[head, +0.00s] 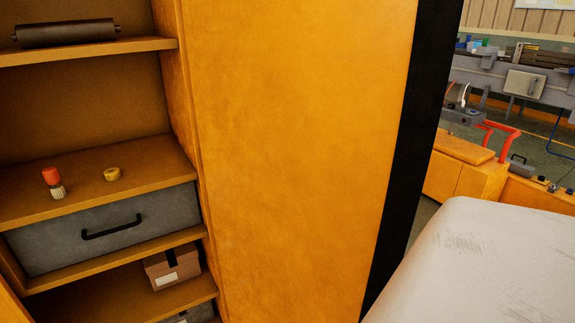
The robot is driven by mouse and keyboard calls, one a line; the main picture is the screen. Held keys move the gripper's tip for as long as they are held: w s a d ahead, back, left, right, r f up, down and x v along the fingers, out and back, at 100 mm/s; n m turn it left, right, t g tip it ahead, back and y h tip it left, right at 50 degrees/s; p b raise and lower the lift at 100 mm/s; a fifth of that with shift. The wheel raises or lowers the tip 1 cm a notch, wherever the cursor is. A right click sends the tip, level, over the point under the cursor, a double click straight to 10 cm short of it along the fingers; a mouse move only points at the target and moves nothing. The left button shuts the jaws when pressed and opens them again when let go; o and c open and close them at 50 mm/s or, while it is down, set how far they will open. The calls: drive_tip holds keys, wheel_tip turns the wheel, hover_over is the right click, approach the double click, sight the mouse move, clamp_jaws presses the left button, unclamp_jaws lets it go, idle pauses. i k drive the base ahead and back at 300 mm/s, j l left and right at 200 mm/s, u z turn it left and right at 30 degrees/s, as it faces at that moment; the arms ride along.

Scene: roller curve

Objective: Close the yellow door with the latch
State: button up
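A tall yellow panel (300,150), which looks like the yellow door, fills the middle of the head view. It stands beside the open shelves of a yellow cabinet (85,187). A black strip (410,150) runs down its right side. I cannot tell exactly how far the panel is swung. No latch or handle shows on the visible part of it. My gripper is not in view.
The shelves hold a dark roller (65,33), a red-topped brush-like item (53,183), a yellow ring (112,174), a grey drawer (100,228) and a brown box (172,267). Yellow benches (465,170) and a red tubular frame (500,138) stand farther back at right.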

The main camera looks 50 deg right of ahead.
sight(317, 121)
drive_tip(key=k+l, duration=0.1)
drive_tip(key=l, duration=0.3)
drive_tip(key=k+l+u, duration=0.1)
drive_tip(key=l, duration=0.3)
drive_tip(key=k+l, duration=0.15)
drive_tip(key=l, duration=0.25)
drive_tip(key=k+l+u, duration=0.1)
drive_tip(key=l, duration=0.25)
drive_tip(key=k+l, duration=0.15)
drive_tip(key=l, duration=0.25)
drive_tip(key=k+l+u, duration=0.1)
drive_tip(key=l, duration=0.3)
drive_tip(key=k+l, duration=0.2)
drive_tip(key=l, duration=0.15)
drive_tip(key=k+l, duration=0.1)
drive_tip(key=l, duration=0.35)
drive_tip(key=k+l+z, duration=0.1)
drive_tip(key=l, duration=0.3)
drive_tip(key=k+l+z, duration=0.1)
drive_tip(key=l, duration=0.35)
